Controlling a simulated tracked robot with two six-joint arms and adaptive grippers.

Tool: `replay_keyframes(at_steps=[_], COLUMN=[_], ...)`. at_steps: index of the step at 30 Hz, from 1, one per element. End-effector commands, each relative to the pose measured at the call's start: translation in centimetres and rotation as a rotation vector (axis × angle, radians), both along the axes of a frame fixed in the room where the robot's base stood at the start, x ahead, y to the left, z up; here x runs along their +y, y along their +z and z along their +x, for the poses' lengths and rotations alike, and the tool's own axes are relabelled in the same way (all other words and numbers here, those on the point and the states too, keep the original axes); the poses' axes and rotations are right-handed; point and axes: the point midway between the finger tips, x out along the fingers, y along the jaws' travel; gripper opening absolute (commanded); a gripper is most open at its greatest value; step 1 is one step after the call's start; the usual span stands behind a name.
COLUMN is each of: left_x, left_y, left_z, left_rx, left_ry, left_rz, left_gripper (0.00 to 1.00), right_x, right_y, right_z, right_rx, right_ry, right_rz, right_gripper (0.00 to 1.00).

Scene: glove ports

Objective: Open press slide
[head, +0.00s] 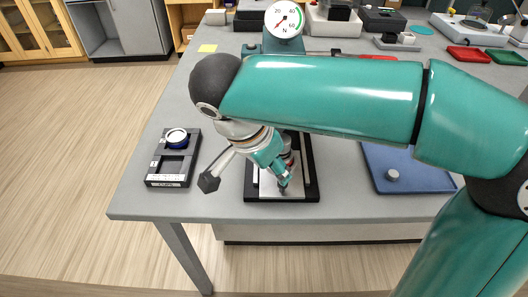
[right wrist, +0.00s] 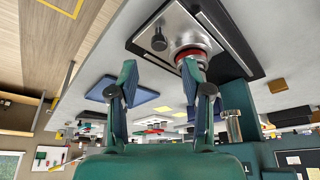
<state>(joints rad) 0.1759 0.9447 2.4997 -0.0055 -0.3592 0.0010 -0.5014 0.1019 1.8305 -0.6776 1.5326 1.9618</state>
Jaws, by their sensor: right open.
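The press stands at the bench's front edge. Its round dial gauge (head: 284,19) shows above my right arm, which hides most of its column. Its black base (head: 310,187) carries a silver slide plate (head: 268,187), also in the right wrist view (right wrist: 190,22). A dark knob (right wrist: 158,43) stands on the plate. A red-ringed cylindrical press part (right wrist: 192,54) is close beside the right fingertip in that view. My right gripper (head: 284,182) is over the plate, fingers apart and empty in the wrist view (right wrist: 158,68). I cannot tell whether it touches anything. My left gripper is out of view.
A silver lever with a black end (head: 208,182) sticks out left of my right wrist. A black fixture with a blue ring (head: 166,181) stands left of the press. A blue tray (head: 410,180) with a small grey cylinder (head: 392,175) lies right.

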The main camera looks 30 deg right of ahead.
Motion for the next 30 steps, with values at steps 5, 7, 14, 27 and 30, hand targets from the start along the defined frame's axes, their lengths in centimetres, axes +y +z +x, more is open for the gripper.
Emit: replay_keyframes(at_steps=[5, 7, 14, 27, 30], left_x=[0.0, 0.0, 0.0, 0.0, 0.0], left_y=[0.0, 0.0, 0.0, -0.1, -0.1], left_z=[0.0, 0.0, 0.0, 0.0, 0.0], left_rx=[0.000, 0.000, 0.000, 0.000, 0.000], left_ry=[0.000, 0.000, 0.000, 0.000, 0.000], left_rz=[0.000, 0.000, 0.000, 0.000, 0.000], left_gripper=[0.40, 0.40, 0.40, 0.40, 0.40], right_x=[1.3, 1.6, 2.0, 2.0, 2.0], right_y=[3.0, 3.8, 4.9, 4.9, 4.9], right_z=[-0.1, -0.2, -0.4, -0.4, -0.4], right_rx=[-0.004, -0.003, 0.001, 0.000, -0.001], right_ry=[0.002, 0.001, 0.001, 0.000, 0.000], right_rz=[0.001, 0.001, 0.001, 0.000, 0.001], right_gripper=[0.49, 0.49, 0.49, 0.49, 0.49])
